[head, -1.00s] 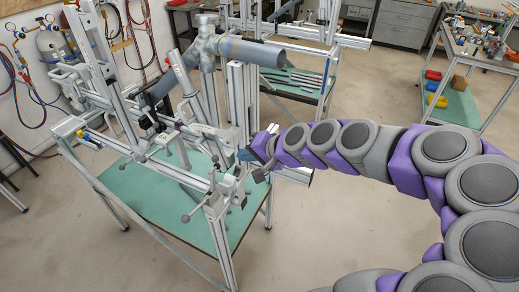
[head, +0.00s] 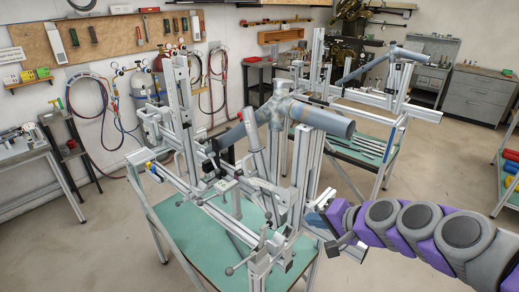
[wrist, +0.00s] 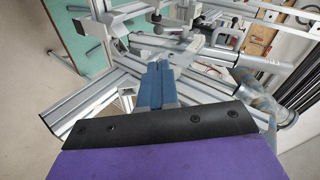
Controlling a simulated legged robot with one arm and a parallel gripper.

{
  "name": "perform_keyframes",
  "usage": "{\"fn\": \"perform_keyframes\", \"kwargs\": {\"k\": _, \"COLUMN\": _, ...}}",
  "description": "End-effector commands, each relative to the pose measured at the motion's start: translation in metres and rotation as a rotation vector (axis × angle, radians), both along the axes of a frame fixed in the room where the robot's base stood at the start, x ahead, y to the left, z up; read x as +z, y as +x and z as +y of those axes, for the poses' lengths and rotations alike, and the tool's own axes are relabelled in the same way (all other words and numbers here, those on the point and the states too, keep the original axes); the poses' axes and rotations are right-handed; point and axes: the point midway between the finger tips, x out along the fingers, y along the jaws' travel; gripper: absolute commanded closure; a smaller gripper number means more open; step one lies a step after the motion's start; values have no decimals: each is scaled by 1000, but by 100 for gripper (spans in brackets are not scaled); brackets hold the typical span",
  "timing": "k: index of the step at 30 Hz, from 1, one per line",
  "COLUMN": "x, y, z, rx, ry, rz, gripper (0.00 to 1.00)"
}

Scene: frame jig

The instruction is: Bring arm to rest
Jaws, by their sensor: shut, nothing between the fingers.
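My arm, grey and purple, reaches in from the right in the head view. My gripper (head: 316,219) is at the right front corner of the frame jig (head: 262,262), close to its aluminium profiles. In the wrist view the blue gripper fingers (wrist: 157,86) are together with nothing between them, pointing at the jig's profiles. I cannot tell whether they touch the jig. A grey tube frame (head: 290,113) is held upright in the jig above the green table top (head: 190,235).
A second jig table (head: 350,150) stands behind. Gas bottles (head: 150,118) and hoses are along the left wall. A side bench (head: 25,150) is at the left and a shelf with coloured bins (head: 511,168) at the right edge. Open floor lies between the tables and the grey cabinets (head: 475,95).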

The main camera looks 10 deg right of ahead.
Motion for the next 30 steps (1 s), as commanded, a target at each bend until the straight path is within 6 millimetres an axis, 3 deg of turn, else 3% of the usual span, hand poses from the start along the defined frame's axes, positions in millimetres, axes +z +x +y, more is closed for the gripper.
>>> {"fn": "perform_keyframes", "kwargs": {"k": 4, "x": -5, "y": -10, "z": 24, "rx": 80, "ry": -46, "rz": 42, "gripper": 100}}
{"fn": "perform_keyframes", "kwargs": {"k": 7, "x": -16, "y": -33, "z": 61, "rx": 218, "ry": -128, "rz": 124, "gripper": 100}}
{"fn": "perform_keyframes", "kwargs": {"k": 10, "x": -29, "y": -71, "z": 97, "rx": 378, "ry": -242, "rz": 234, "gripper": 100}}
{"fn": "perform_keyframes", "kwargs": {"k": 14, "x": -43, "y": -129, "z": 122, "rx": 561, "ry": -391, "rz": 388, "gripper": 100}}
{"fn": "perform_keyframes", "kwargs": {"k": 21, "x": -51, "y": -224, "z": 120, "rx": 757, "ry": -618, "rz": 636, "gripper": 100}}
{"fn": "perform_keyframes", "kwargs": {"k": 25, "x": -49, "y": -253, "z": 111, "rx": 792, "ry": -679, "rz": 717, "gripper": 100}}
{"fn": "perform_keyframes", "kwargs": {"k": 30, "x": -47, "y": -267, "z": 106, "rx": 804, "ry": -709, "rz": 754, "gripper": 100}}
